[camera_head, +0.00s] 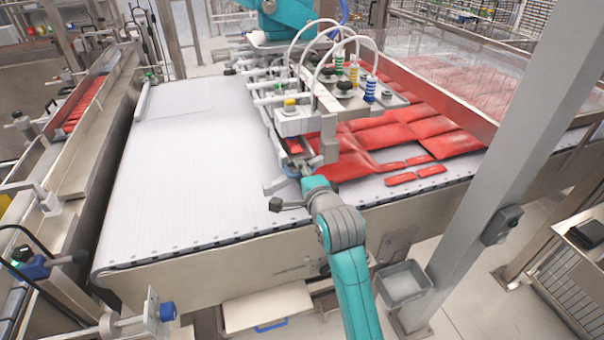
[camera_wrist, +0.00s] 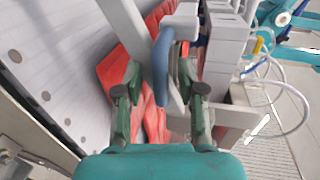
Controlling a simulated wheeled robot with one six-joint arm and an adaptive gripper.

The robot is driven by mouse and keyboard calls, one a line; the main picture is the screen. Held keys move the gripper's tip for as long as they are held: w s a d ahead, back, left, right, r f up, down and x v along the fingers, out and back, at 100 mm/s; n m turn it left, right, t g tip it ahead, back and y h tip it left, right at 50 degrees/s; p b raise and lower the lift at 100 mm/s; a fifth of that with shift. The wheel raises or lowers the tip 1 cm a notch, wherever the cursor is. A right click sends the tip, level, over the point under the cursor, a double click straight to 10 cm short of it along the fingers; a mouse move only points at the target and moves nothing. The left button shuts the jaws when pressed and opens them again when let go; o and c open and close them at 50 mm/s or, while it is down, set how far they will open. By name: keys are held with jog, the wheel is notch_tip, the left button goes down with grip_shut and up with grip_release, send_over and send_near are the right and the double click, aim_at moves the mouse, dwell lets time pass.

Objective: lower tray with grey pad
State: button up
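My gripper (camera_wrist: 161,92) is open in the wrist view, its two green fingers with dark tips spread apart. A blue-grey pad (camera_wrist: 162,65) on a light grey bar shows between and beyond the fingertips. I cannot tell whether either finger touches it. In the head view my arm's end reaches the near side of the grey picker head (camera_head: 318,122), and my wrist hides most of the gripper and the pad there. A grey tray-like plate (camera_head: 397,100) shows behind the picker head, above the red packs.
Several red packs (camera_head: 445,143) lie on the right part of the white conveyor (camera_head: 180,180); its left part is clear. A grey post (camera_head: 520,150) stands to the right of my arm. A grey bin (camera_head: 403,283) sits low beside the post. Clear hoses arch over the picker.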

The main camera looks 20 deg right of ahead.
grip_shut()
jog(key=shift+a, duration=0.1)
jog(key=a+f, duration=0.2)
jog(key=a, duration=0.2)
jog(key=a+f, duration=0.2)
jog(key=a, duration=0.3)
jog(key=a+f, duration=0.2)
jog(key=a, duration=0.3)
jog(key=shift+a+f, duration=0.15)
jog(key=shift+f, duration=0.1)
grip_release()
